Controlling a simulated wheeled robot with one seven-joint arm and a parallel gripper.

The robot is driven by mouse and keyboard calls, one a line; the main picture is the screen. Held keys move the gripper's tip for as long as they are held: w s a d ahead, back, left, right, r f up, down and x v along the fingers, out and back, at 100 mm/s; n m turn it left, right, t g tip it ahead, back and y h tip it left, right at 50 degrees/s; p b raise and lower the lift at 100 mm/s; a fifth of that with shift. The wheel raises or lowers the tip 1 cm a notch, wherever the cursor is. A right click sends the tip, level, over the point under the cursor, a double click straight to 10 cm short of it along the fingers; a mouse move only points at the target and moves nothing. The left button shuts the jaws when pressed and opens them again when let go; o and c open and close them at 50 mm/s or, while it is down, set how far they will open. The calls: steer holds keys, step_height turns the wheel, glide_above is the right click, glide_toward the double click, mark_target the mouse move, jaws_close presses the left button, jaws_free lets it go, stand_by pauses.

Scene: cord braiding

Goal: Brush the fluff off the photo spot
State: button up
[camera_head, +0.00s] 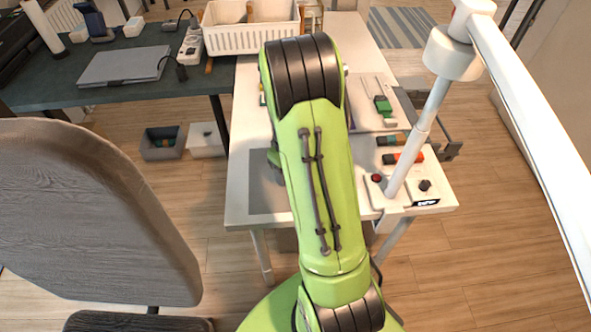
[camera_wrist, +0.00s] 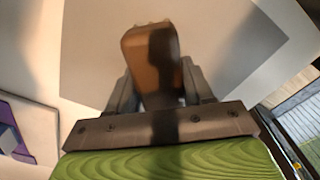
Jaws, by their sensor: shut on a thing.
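My gripper (camera_wrist: 157,88) is shut on a brown, wooden-looking brush (camera_wrist: 138,55). The brush stands up between the two fingers in the wrist view, with a small pale fringe at its far end. The grey photo spot (camera_wrist: 90,60) lies behind and around the brush on the white table. In the head view the grey photo spot (camera_head: 262,190) shows at the table's near left corner, partly hidden by my green arm. The gripper and brush are mostly hidden behind the arm there. I cannot make out any fluff. Whether the brush touches the surface cannot be told.
The white table (camera_head: 243,110) holds a white basket (camera_head: 250,38) at the back. A grey chair (camera_head: 80,210) is at the left.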

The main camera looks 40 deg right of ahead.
mark_target(267, 186)
steer(key=shift+w+a, duration=0.45)
steer(key=shift+a, duration=0.2)
steer(key=shift+w+a, duration=0.4)
steer(key=shift+a, duration=0.2)
steer(key=shift+w+a+f, duration=0.1)
steer(key=shift+w+a, duration=0.35)
steer(key=shift+a, duration=0.2)
steer(key=shift+w+a, duration=0.4)
steer(key=shift+a, duration=0.25)
steer(key=shift+s+a, duration=0.4)
steer(key=shift+s, duration=0.3)
steer(key=shift+s+d+b, duration=0.15)
steer(key=shift+s+d, duration=1)
steer(key=shift+d, duration=0.6)
steer(key=shift+s+d+b, duration=0.15)
steer(key=shift+s+d, duration=1)
steer(key=shift+d, duration=0.55)
steer(key=shift+s+d+b, duration=0.15)
steer(key=shift+s+d, duration=1)
steer(key=shift+d, duration=0.6)
steer(key=shift+r, duration=0.2)
step_height(267, 186, up, 6)
steer(key=p, duration=0.4)
steer(key=shift+p, duration=0.4)
